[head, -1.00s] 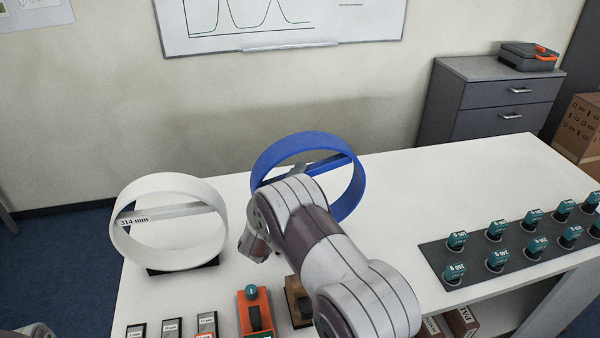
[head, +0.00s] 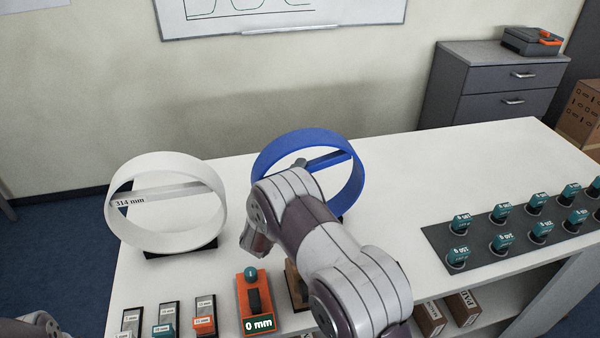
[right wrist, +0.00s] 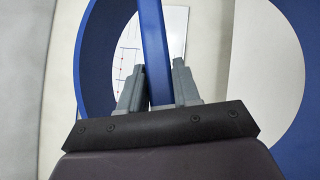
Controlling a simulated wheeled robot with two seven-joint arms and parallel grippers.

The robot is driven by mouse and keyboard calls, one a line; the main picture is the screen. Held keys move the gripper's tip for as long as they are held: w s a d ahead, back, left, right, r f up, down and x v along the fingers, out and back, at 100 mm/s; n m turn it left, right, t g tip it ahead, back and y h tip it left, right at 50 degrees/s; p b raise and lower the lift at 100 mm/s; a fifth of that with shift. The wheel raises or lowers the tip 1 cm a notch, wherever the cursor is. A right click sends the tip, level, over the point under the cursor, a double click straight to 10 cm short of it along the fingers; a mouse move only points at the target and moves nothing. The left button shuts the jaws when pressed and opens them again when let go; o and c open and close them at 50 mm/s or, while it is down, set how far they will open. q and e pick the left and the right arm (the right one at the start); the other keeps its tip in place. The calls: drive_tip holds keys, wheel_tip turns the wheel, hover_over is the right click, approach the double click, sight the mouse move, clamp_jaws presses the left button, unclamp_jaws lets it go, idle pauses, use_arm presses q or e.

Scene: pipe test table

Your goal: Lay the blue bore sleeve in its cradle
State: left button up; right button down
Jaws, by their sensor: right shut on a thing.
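The blue bore sleeve (head: 357,185) is a wide upright ring with a bar across its bore. It stands at the middle of the table in the head view, partly behind my right arm. The right wrist view shows its blue bar (right wrist: 163,55) between the two grey fingers of my right gripper (right wrist: 160,88), which is shut on it. The cradle is mostly hidden behind my arm and the sleeve; a dark bit (head: 340,217) shows below the ring. I cannot tell whether the sleeve touches it. My left gripper is not in view.
A white ring (head: 118,215) marked 314 mm stands on a black base (head: 180,250) at the left. An orange gauge (head: 243,300) reading 0 mm and small labelled blocks (head: 167,312) lie in front. A dark mat (head: 437,240) with several teal-topped plugs is at the right.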

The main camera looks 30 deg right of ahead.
drive_tip(key=shift+f, duration=0.25)
drive_tip(key=c, duration=0.7)
unclamp_jaws()
drive_tip(key=shift+c, duration=0.2)
drive_tip(key=shift+f, duration=0.1)
drive_tip(key=b+v, duration=0.2)
drive_tip(key=v, duration=0.5)
drive_tip(key=shift+s+a, duration=0.15)
drive_tip(key=shift+a, duration=0.05)
